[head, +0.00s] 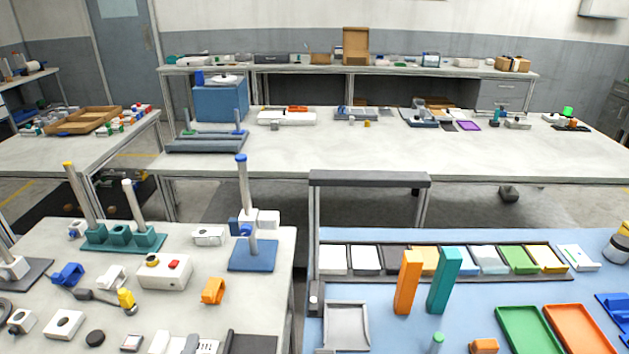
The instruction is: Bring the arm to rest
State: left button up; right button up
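Neither of my arms and neither gripper shows in the head view. The film reels cannot be made out for sure among the small parts. On the blue-topped table at the right, an orange upright block (408,282) and a teal upright block (444,281) stand side by side, apart and slightly tilted in the picture. Nothing is seen holding them.
A dark rack (323,237) of coloured tiles lines that table's back. A grey tray (347,327), green tray (530,329) and orange tray (580,329) lie in front. The left table holds a blue-based post (253,257). A gap separates both tables.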

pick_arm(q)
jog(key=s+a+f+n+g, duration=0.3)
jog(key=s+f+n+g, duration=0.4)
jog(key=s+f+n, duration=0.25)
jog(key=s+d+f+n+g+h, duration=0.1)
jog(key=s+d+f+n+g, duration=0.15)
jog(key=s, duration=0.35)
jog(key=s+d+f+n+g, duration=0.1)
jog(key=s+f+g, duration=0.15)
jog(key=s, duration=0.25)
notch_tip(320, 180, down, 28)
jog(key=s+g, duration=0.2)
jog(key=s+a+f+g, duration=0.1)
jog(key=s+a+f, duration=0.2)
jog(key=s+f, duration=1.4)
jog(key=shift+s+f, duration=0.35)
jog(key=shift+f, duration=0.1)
